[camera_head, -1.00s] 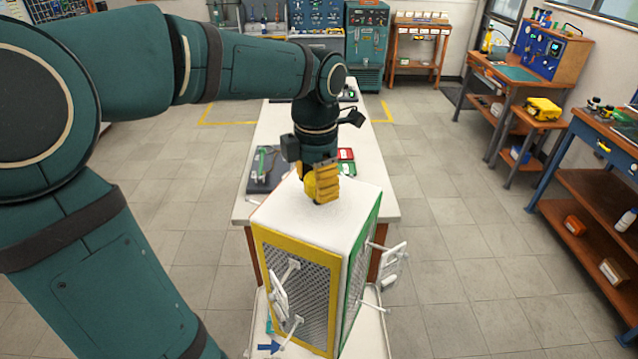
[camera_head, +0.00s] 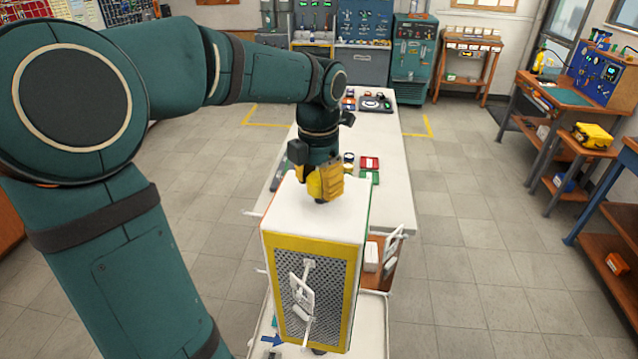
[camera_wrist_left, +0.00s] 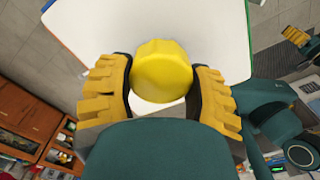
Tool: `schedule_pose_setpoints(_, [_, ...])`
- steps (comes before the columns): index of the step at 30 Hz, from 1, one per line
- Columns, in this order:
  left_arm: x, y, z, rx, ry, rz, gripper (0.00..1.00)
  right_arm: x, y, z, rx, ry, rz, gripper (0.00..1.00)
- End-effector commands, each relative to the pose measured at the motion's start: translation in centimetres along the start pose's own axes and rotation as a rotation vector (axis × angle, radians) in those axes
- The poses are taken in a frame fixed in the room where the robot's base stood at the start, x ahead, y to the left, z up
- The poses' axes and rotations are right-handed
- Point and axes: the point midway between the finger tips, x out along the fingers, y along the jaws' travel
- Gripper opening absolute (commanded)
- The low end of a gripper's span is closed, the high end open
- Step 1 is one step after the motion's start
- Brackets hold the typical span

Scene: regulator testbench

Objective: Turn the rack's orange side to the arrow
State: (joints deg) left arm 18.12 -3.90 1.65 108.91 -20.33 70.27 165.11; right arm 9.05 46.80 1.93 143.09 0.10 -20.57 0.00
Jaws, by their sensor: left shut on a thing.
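The rack (camera_head: 318,215) is a tall box with a white top, standing upright on a white base at the near end of the table. Its yellow-framed mesh side faces me, with white brackets on it. A thin green edge shows on its right, and a little orange on its left edge. A blue arrow (camera_head: 272,341) lies at the base's front left, pointing right. My left gripper (camera_head: 325,184) is shut on the yellow knob (camera_wrist_left: 162,72) on the rack's top. Part of my right gripper (camera_wrist_left: 304,55) shows at the right edge of the left wrist view; its opening is unclear.
The long white table (camera_head: 393,160) stretches away behind the rack, with red and green boxes (camera_head: 369,168) and small parts on it. White brackets (camera_head: 392,246) stick out at the rack's right. Workbenches (camera_head: 560,110) stand along the right; the tiled floor between is clear.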

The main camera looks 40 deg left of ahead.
Motion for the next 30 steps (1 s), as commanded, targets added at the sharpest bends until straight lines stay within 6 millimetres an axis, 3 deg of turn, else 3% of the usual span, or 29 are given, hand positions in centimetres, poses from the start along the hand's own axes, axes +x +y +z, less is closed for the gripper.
schedule_pose_setpoints(21, [0.0,0.31,0.28,-0.036,0.0,0.0,0.12,-0.07,-0.03,-0.01,0.0,0.0,0.0,0.47])
schedule_pose_setpoints(22, [0.0,0.31,0.28,-0.036,0.0,0.0,0.64,-0.07,-0.03,-0.01,0.0,0.0,0.0,0.47])
schedule_pose_setpoints(24, [0.0,0.31,0.27,-0.036,0.0,0.0,0.88,-0.07,-0.03,0.0,0.0,0.0,0.0,0.47])
schedule_pose_setpoints(30, [0.0,0.31,0.26,-0.036,0.0,0.0,0.88,-0.07,-0.03,0.0,0.0,0.0,0.0,0.47])
